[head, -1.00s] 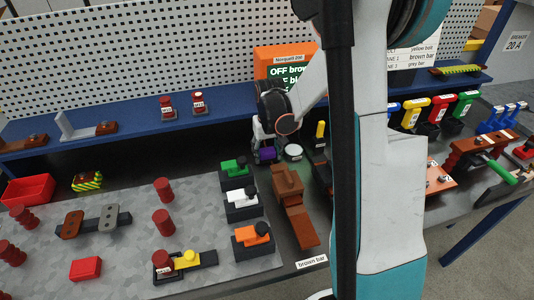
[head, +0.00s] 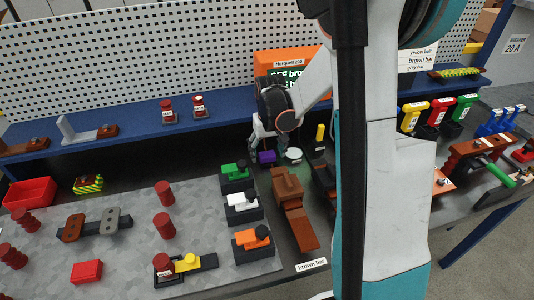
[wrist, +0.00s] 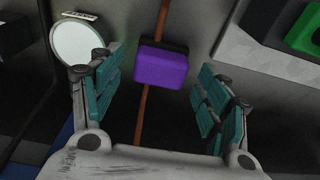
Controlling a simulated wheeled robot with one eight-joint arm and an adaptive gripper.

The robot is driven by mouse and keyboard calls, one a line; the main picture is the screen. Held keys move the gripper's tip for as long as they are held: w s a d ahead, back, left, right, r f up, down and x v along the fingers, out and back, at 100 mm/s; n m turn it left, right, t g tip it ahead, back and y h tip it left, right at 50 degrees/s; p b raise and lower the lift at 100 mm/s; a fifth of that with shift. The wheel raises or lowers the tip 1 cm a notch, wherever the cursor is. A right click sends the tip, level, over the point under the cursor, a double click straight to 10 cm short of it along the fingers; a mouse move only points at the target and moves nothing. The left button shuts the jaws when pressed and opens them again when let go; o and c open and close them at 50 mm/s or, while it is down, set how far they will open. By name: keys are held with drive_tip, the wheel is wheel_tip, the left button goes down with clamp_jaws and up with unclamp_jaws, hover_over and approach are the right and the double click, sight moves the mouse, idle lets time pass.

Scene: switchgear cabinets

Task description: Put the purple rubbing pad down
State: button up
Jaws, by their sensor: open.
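The purple rubbing pad (wrist: 162,68) has a dark top edge and sits over a dark surface with a thin brown strip running behind it. In the head view the pad (head: 267,157) is at the back of the bench, below the blue shelf. My gripper (wrist: 160,75) is open, with one teal-padded finger on each side of the pad and a visible gap on both sides. In the head view my gripper (head: 262,145) is at the pad, partly hidden by its own wrist.
A white round disc (head: 293,155) lies right of the pad, close to my left finger in the wrist view. A green-topped block (head: 236,171) and a brown block (head: 287,184) stand nearer the front. The blue shelf (head: 222,121) runs behind.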

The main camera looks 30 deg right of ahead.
sight(268, 157)
wheel_tip(268, 157, up, 10)
drive_tip(key=s+p, duration=0.1)
drive_tip(key=p, duration=0.1)
drive_tip(key=shift+a, duration=0.15)
drive_tip(key=shift+s+f, duration=0.1)
